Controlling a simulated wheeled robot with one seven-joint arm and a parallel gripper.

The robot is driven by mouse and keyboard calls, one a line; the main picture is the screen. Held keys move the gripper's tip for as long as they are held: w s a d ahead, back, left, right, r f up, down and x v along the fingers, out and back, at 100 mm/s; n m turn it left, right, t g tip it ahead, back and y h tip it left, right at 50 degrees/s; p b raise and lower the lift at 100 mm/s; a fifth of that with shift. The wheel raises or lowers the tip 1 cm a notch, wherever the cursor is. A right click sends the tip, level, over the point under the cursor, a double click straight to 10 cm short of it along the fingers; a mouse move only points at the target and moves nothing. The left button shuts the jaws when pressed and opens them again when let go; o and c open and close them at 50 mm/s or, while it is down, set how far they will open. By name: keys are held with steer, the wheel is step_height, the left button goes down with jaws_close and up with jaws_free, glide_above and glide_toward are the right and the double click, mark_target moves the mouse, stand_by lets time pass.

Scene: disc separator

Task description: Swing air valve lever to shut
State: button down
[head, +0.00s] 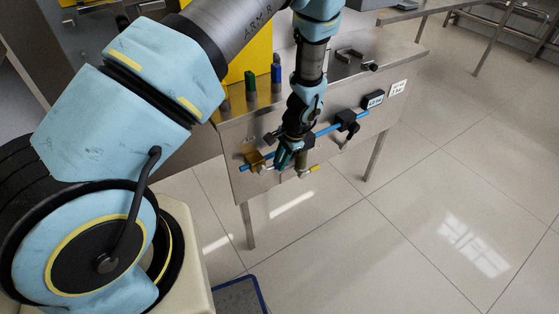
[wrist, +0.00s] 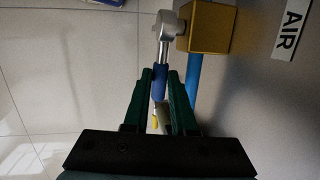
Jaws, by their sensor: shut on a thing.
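The air valve is a brass block (wrist: 208,27) on a blue pipe (wrist: 194,82), beside an AIR label (wrist: 292,30). Its lever (wrist: 164,42) has a silver arm and a blue sleeve, and runs roughly alongside the pipe in the wrist view. My gripper (wrist: 160,82), with green fingers, is shut on the blue sleeve. In the head view the brass valve (head: 256,161) is at the left end of the front panel, and my gripper (head: 284,155) is just right of it. My fingers hide most of the lever there.
A second valve with a yellow-tipped handle (head: 313,168) is close to the right of my gripper. A black fitting (head: 347,122) is farther right on the pipe. The steel table (head: 380,50) carries green and blue pieces.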

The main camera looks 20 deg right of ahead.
step_height(320, 180, down, 2)
steer(key=y+b, duration=0.3)
steer(key=shift+d+f+g, duration=0.15)
steer(key=shift+f+g, duration=0.1)
steer(key=shift+g, duration=0.05)
steer(key=shift+f+m+y+b, duration=0.3)
steer(key=shift+y+b, duration=0.5)
steer(key=shift+y, duration=0.2)
steer(key=shift+a, duration=0.2)
steer(key=c, duration=0.7)
jaws_free()
steer(key=shift+d+r, duration=0.1)
steer(key=shift+r, duration=0.05)
steer(key=b+v, duration=0.2)
steer(key=v, duration=0.8)
steer(key=shift+d+r, duration=0.2)
steer(key=shift+d, duration=0.05)
